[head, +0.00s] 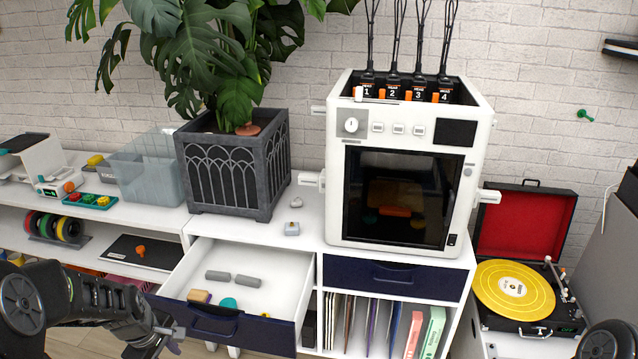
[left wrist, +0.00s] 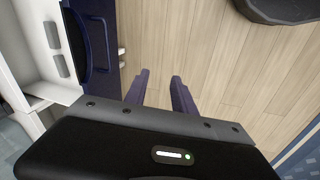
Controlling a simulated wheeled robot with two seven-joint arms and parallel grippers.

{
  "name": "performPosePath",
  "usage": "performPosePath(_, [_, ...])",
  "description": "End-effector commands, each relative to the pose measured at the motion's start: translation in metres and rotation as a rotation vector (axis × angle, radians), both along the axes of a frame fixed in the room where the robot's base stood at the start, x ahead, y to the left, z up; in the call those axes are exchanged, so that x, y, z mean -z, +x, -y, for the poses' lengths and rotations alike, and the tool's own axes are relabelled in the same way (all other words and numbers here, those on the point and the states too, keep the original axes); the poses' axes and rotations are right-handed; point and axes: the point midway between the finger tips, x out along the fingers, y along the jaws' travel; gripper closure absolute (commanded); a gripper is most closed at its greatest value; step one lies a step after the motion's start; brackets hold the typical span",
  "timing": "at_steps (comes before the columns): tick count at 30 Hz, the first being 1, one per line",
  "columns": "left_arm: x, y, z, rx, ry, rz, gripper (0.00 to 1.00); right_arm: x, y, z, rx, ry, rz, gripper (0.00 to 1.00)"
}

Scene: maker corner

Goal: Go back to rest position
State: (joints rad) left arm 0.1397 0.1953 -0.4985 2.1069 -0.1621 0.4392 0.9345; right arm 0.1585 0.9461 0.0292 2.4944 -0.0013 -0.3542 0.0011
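My left arm comes in from the lower left of the head view. Its gripper (head: 170,340) is low in front of the open drawer (head: 270,256). In the left wrist view the two dark fingers (left wrist: 161,84) stand apart with nothing between them, over the wooden floor. The navy drawer front (left wrist: 98,40) with its handle is to their left, and the fingers do not touch it. Only a dark rounded part of my right arm shows at the lower right of the head view; the right gripper is out of sight.
Open floor (left wrist: 230,70) lies right of the drawer in the wrist view.

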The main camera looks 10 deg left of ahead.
Motion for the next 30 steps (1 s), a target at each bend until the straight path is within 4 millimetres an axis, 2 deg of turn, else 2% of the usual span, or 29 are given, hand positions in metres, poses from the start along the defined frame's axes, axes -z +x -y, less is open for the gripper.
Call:
performPosePath(5, [0.004, 0.017, 0.009, 0.156, 0.063, 0.067, 0.69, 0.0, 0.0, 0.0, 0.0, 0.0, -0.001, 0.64])
performPosePath(8, [0.017, 0.029, 0.029, 0.3, 0.104, 0.097, 0.69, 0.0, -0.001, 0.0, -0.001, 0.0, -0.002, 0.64])
performPosePath(14, [0.062, 0.039, 0.098, 0.627, 0.164, 0.134, 0.69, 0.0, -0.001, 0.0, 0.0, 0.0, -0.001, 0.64])
performPosePath(17, [0.094, 0.03, 0.148, 0.81, 0.171, 0.142, 0.69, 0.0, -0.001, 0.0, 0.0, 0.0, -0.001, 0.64])
performPosePath(20, [0.131, 0.003, 0.211, 1.007, 0.146, 0.143, 0.69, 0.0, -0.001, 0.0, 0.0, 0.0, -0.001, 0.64])
performPosePath(21, [0.144, -0.013, 0.237, 1.079, 0.125, 0.142, 0.69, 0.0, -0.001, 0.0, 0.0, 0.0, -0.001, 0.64])
performPosePath(24, [0.169, -0.056, 0.293, 1.207, 0.053, 0.133, 0.69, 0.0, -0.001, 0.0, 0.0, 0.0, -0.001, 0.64])
performPosePath(27, [0.183, -0.097, 0.332, 1.266, -0.037, 0.107, 0.69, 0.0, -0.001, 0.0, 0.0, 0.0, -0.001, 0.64])
performPosePath(30, [0.19, -0.126, 0.355, 1.3, -0.108, 0.077, 0.69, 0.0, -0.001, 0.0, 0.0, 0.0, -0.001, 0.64])
